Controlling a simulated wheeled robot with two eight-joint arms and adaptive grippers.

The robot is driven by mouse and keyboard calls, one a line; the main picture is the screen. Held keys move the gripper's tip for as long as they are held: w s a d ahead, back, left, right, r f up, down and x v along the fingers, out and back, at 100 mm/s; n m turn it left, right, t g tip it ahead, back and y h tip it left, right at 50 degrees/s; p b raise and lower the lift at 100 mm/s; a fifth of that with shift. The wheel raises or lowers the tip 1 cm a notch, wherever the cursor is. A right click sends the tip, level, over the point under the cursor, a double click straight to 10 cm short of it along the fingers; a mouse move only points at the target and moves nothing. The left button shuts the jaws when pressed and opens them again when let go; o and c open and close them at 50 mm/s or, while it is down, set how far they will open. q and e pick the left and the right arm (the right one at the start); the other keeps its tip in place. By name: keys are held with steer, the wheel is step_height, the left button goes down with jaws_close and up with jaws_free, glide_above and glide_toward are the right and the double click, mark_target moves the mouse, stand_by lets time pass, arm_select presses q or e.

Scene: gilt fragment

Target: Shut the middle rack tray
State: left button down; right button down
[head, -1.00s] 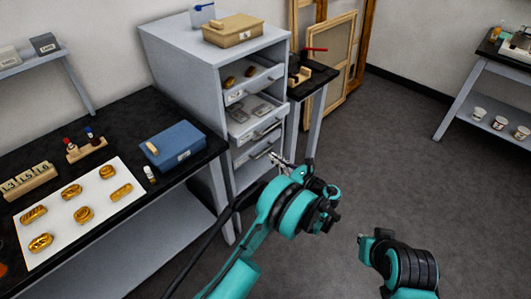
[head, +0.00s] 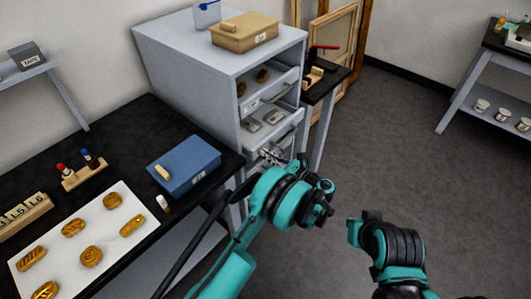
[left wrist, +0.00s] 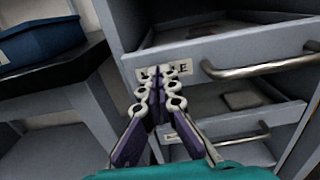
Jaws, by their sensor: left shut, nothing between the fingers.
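The grey rack (head: 190,75) stands at the back with several stacked trays. The middle tray (head: 273,135) stands pulled out, with pale flat pieces lying in it. My left gripper (head: 268,157) is shut and empty just in front of the rack, at the height of the middle tray's lower edge. In the left wrist view its fingertips (left wrist: 163,72) overlap the label at the left end of a tray front (left wrist: 225,50), left of its bar handle (left wrist: 265,68). Whether they touch it I cannot tell.
The top tray (head: 265,95) is out too, with brown pieces in it. A lower tray with a handle (left wrist: 235,138) shows below. A tan box (head: 246,36) sits on the rack. The black bench (head: 125,135) with a blue box (head: 185,168) is at left. Open floor lies right.

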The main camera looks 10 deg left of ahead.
mark_target(257, 148)
arm_select(q)
steer(key=shift+s, duration=0.1)
steer(key=x, duration=0.5)
steer(key=shift+r, duration=0.1)
stand_by(0.4)
